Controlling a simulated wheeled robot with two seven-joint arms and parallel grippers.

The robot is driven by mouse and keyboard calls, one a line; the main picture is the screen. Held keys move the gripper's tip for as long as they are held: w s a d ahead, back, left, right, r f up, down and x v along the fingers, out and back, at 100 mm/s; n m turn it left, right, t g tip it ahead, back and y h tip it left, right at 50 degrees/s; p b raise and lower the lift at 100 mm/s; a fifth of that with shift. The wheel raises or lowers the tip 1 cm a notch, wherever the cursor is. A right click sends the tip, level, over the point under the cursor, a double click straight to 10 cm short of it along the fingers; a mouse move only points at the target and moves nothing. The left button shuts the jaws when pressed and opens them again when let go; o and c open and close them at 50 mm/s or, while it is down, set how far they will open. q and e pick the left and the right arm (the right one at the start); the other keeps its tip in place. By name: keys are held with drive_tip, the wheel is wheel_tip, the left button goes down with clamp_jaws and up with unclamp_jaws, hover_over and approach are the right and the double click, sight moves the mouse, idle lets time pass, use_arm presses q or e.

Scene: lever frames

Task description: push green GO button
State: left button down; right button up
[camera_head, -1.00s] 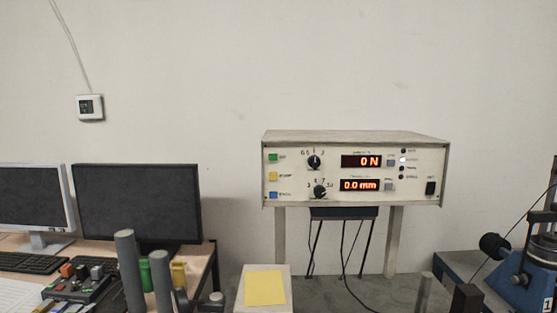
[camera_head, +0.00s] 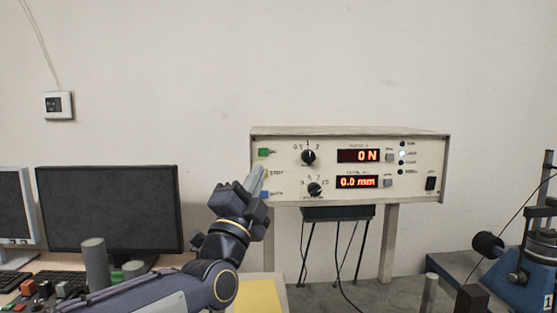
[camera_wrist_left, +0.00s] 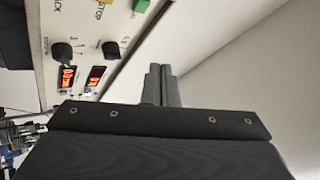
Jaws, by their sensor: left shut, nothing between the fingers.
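The green GO button (camera_head: 265,152) sits at the upper left of the control box's front panel (camera_head: 345,185). It also shows at the top of the left wrist view (camera_wrist_left: 141,6). My left gripper (camera_head: 259,172) is shut and empty, its fingertips just below the green button in the head view. The fingers cover the yellow STOP button there, and part of it shows in the wrist view (camera_wrist_left: 106,2). In the wrist view my fingertips (camera_wrist_left: 160,70) point toward the panel's edge side. Contact with the panel cannot be told. My right gripper is out of view.
The blue button (camera_head: 264,194) is close to my left fingers. Two knobs (camera_head: 308,157) and two red displays (camera_head: 358,156) are further right. A monitor (camera_head: 108,208) stands left of my arm. A blue machine (camera_head: 520,270) is at the far right.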

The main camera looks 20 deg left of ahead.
sight(261, 159)
use_arm(q)
drive_tip(key=shift+w+d+r+m+t+y, duration=0.15)
drive_tip(key=shift+d+r+m+t, duration=0.15)
drive_tip(key=shift+r, duration=0.25)
drive_tip(key=shift+w+d+r+m+t+y, duration=0.1)
drive_tip(key=shift+r+m+t+y, duration=0.1)
drive_tip(key=shift+r+t, duration=0.25)
drive_tip(key=shift+w, duration=0.1)
drive_tip(key=w+a+p, duration=0.2)
drive_tip(key=w+a, duration=0.1)
drive_tip(key=w, duration=0.5)
drive_tip(key=shift+a, duration=0.35)
idle(1.2)
drive_tip(key=shift+w+a+b, duration=0.15)
drive_tip(key=shift+w+b, duration=0.1)
drive_tip(key=shift+b, duration=0.05)
